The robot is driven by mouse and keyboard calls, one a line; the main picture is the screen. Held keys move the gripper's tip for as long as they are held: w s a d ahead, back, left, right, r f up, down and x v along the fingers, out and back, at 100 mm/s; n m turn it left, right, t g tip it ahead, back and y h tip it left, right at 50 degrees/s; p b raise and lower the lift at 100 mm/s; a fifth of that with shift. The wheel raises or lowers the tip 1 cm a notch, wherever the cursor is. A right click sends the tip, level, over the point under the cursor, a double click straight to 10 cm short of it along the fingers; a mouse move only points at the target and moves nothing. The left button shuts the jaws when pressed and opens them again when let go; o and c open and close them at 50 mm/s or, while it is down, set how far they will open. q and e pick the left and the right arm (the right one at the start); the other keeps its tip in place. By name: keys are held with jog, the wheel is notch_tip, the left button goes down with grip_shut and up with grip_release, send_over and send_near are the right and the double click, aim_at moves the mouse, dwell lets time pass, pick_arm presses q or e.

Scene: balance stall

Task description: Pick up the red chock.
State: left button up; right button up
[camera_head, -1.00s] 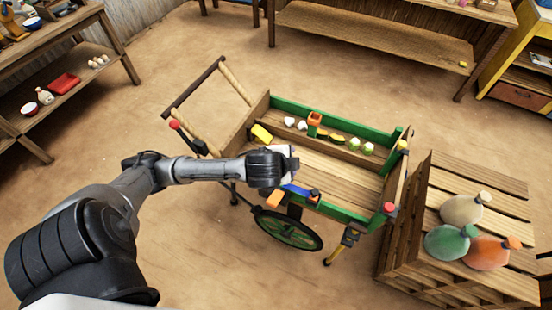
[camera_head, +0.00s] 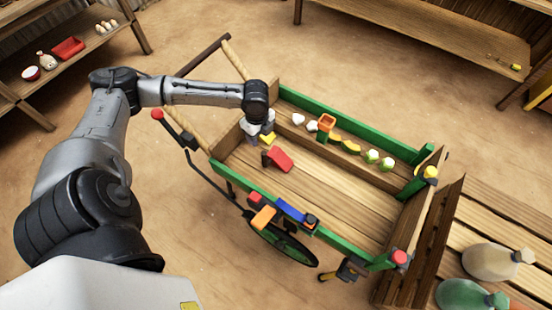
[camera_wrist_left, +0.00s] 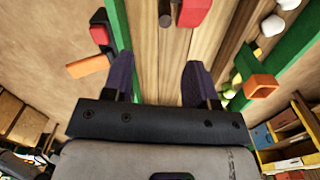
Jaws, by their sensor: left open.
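The red chock (camera_head: 280,159) is a red wedge-like block on the cart's plank bed, near its left end. A dark round peg shows beside it. In the wrist view the red chock (camera_wrist_left: 195,10) is cut off by the top edge, ahead of the fingers. My left gripper (camera_head: 258,132) hangs over the cart's left end, up and left of the chock. In the wrist view my left gripper (camera_wrist_left: 158,75) is open, with nothing between its two dark fingers. It is apart from the chock. My right gripper is not in view.
The green-railed cart (camera_head: 336,232) carries red, orange and blue pieces on its near rail. A yellow block (camera_head: 268,139) lies near the gripper. A slatted crate with sacks (camera_head: 490,258) stands at right. The bed's middle is clear.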

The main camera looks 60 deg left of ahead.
aim_at(264, 152)
pick_arm(q)
jog(key=f, duration=0.2)
jog(key=f+b, duration=0.1)
jog(key=f, duration=0.2)
jog(key=f+b, duration=0.1)
jog(key=f, duration=0.1)
jog(key=shift+w+f, duration=0.25)
jog(key=shift+w+a+f+b, duration=0.1)
jog(key=shift+f+b, duration=0.25)
jog(key=shift+f, duration=0.1)
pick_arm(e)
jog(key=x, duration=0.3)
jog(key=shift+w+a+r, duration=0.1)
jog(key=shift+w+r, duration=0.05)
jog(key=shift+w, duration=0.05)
pick_arm(q)
jog(key=f, duration=0.1)
jog(key=f+b, duration=0.1)
jog(key=f, duration=0.1)
jog(key=f+b, duration=0.1)
jog(key=shift+w+d+f, duration=0.1)
jog(key=shift+d+f, duration=0.05)
jog(key=shift+d, duration=0.15)
jog(key=shift+f, duration=0.4)
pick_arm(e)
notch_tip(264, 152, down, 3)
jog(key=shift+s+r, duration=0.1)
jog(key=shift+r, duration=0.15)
